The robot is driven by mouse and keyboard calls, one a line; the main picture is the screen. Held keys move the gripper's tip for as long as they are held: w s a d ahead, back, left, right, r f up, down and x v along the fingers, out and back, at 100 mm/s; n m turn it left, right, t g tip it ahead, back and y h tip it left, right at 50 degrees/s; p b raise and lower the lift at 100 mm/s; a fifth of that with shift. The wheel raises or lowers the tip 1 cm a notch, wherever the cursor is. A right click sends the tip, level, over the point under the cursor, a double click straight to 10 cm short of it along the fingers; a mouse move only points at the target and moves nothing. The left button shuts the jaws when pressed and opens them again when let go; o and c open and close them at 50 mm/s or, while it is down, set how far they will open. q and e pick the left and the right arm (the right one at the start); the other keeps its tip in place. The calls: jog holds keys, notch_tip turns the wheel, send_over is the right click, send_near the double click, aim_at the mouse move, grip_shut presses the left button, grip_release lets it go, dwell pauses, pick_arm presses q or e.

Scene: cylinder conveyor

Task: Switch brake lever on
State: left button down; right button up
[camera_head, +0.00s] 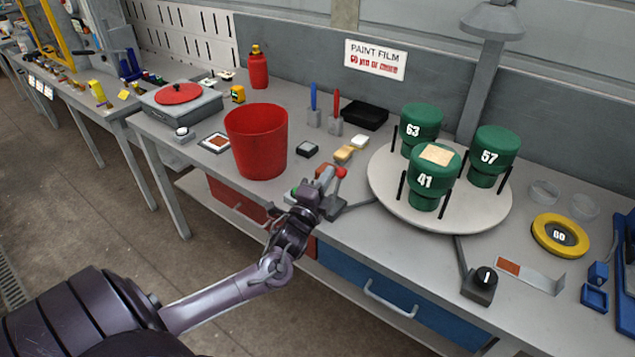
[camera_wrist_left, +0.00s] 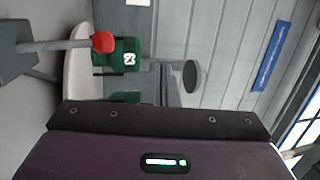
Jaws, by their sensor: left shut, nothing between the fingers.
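The brake lever has a red ball knob (camera_head: 341,172) on a short grey rod, with a dark base at the front edge of the bench. In the left wrist view the red knob (camera_wrist_left: 103,42) and its grey rod (camera_wrist_left: 60,45) show at the upper left, clear of the gripper body. My left gripper (camera_head: 323,181) is shut and empty, right beside the lever on its left in the head view. It partly covers the lever's base and rod. I cannot tell whether it touches the lever. My right gripper is not in view.
A round turntable (camera_head: 386,184) carries green numbered cylinders just right of the lever. A red bin (camera_head: 256,140) stands to the left. Small blocks (camera_head: 345,154) lie behind the lever. A black knob box (camera_head: 480,286) sits at the front right.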

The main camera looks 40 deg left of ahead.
pick_arm(q)
jog(key=s+d+r, duration=0.1)
jog(key=s+r, duration=0.2)
jog(key=s, duration=0.2)
jog(key=shift+b, duration=0.3)
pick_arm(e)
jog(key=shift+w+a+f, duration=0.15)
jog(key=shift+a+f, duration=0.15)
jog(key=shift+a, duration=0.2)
pick_arm(q)
jog(key=shift+d+r, duration=0.1)
jog(key=shift+d, duration=0.05)
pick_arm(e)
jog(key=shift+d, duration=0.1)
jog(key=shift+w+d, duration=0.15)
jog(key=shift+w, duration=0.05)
